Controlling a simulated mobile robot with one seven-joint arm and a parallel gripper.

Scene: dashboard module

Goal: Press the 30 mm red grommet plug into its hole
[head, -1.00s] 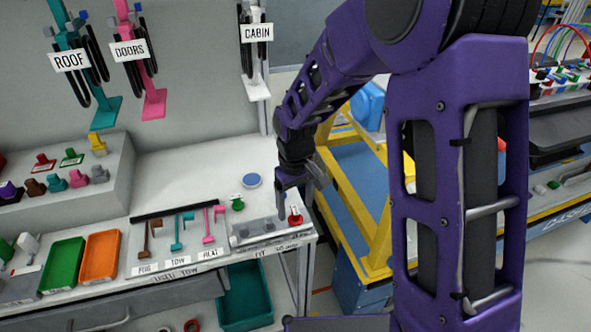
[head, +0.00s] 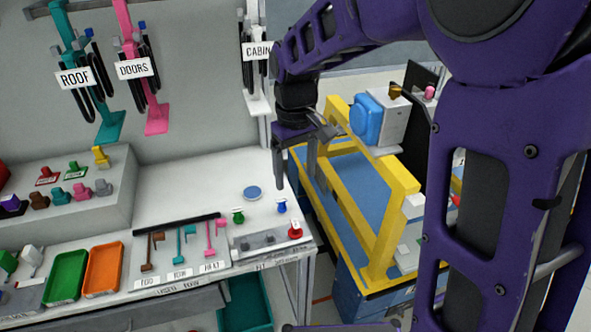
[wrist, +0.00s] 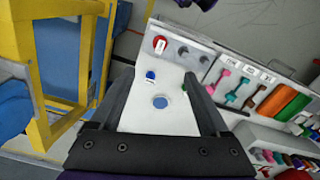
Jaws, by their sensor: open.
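The red plug (head: 295,231), with a small white tag, is at the right end of the grey block with round holes (head: 262,243) at the table's front right corner. In the wrist view the red plug (wrist: 159,44) is at the block's end, beside the dark holes (wrist: 182,51). I cannot tell how deep it sits. My gripper (head: 295,180) is open and empty, above the table's right edge and clear of the plug. In the wrist view its two fingers (wrist: 159,75) stand wide apart, with the red plug beyond their tips.
A blue plug (head: 281,206), a green plug (head: 238,215) and a blue disc (head: 253,193) stand behind the block. Brown, teal and pink tools (head: 180,245) lie to its left. A yellow frame (head: 375,210) stands close on the right. The white tabletop behind is clear.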

